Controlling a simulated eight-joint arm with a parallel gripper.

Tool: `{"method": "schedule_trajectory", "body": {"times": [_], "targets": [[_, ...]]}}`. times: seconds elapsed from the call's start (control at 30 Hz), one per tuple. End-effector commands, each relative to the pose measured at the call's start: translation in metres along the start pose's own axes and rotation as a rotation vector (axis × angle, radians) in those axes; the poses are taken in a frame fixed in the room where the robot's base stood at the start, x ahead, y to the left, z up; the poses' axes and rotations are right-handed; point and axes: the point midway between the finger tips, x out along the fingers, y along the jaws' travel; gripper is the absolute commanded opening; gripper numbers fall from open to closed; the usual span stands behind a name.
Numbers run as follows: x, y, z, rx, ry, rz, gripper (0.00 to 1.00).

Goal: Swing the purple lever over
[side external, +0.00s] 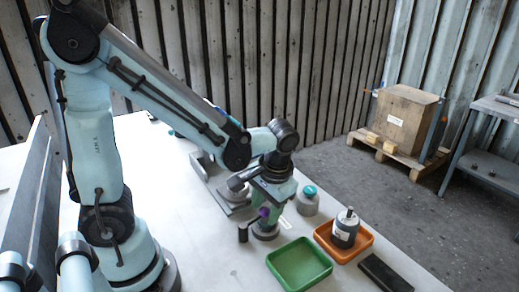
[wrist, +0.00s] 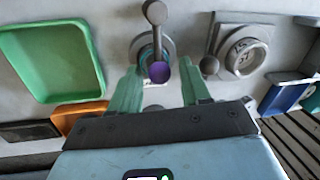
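The purple lever's knob (wrist: 158,72) is in the wrist view, at the lower end of a short grey arm on a round base. A dark grey knob (wrist: 155,12) stands at the upper end. In the side view the purple knob (side external: 264,212) shows just below my gripper (side external: 270,200), partly hidden by it. In the wrist view my gripper (wrist: 159,75) is open, with one green finger on each side of the purple knob. A visible gap separates each finger from it. I cannot tell whether the fingertips reach down to its height.
A black block (side external: 385,272) is beyond. A grey plate with a round fitting (wrist: 246,58) and another grey lever (wrist: 210,64) sit close beside my right-hand finger.

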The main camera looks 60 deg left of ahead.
Motion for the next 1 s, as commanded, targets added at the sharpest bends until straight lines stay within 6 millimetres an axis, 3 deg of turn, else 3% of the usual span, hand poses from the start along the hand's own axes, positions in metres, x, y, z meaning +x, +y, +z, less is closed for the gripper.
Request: {"method": "schedule_trajectory", "body": {"times": [0.03,0.3,0.77,1.0], "targets": [[0.0,0.0,0.0,0.0,0.0,0.0,0.38],[0.0,0.0,0.0,0.0,0.0,-0.002,0.0],[-0.001,0.003,0.001,0.06,0.011,-0.004,0.0],[-0.002,0.01,0.004,0.191,0.036,-0.003,0.0]]}}
